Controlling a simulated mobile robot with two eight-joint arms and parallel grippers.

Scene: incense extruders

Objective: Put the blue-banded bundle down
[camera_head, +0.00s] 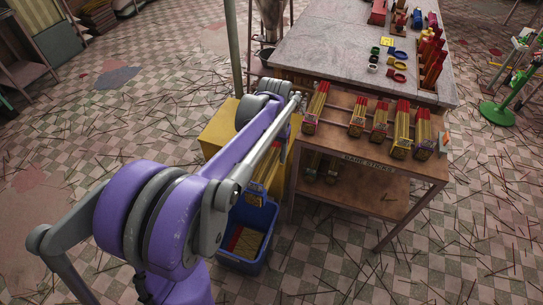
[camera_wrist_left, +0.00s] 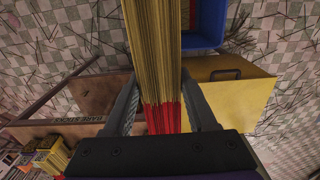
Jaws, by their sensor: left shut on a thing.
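My left gripper (camera_wrist_left: 160,108) is shut on a bundle of tan sticks (camera_wrist_left: 155,40) with red ends, which runs lengthwise between the two fingers in the left wrist view. In the head view, my purple left arm hides the gripper; part of a tan bundle (camera_head: 271,174) shows beside the arm, above a blue bin (camera_head: 228,262). The bin also shows in the left wrist view (camera_wrist_left: 206,40), to the right of the bundle's far end. My right gripper is not in view.
A wooden table labelled for bare sticks (camera_head: 343,146) holds several red-ended bundles (camera_head: 402,130), with a shelf (camera_head: 350,192) below. A yellow cabinet (camera_head: 219,132) stands left of it. A grey-topped workbench (camera_head: 330,55) is behind. Loose sticks litter the checkered floor.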

